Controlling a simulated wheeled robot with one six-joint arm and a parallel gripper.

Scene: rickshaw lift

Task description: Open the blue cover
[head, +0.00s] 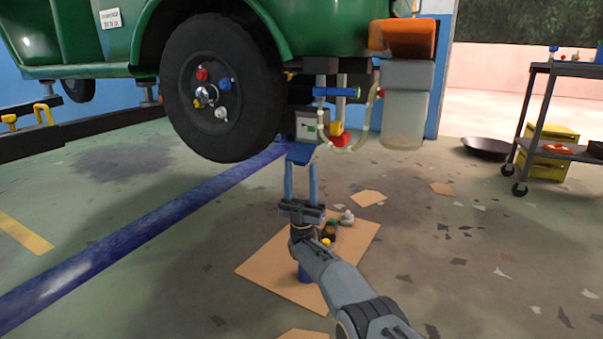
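The blue cover (300,154) is a small blue flap at the lower front of a light grey box (306,124) under the green vehicle. The box face above it shows a small green mark. My gripper (301,168) points up at the cover from below, with its two blue-grey fingers apart and nothing visible between them. The fingertips are right at the cover's lower edge in the picture; I cannot tell whether they touch it. The cover's underside and hinge are not clear.
The raised green vehicle (330,28) and its black wheel (222,87) are close on the left. Blue, yellow and red parts and a hose crowd the box's right side. A clear container (404,110) hangs further right. Cardboard (265,262) with small items lies below my arm.

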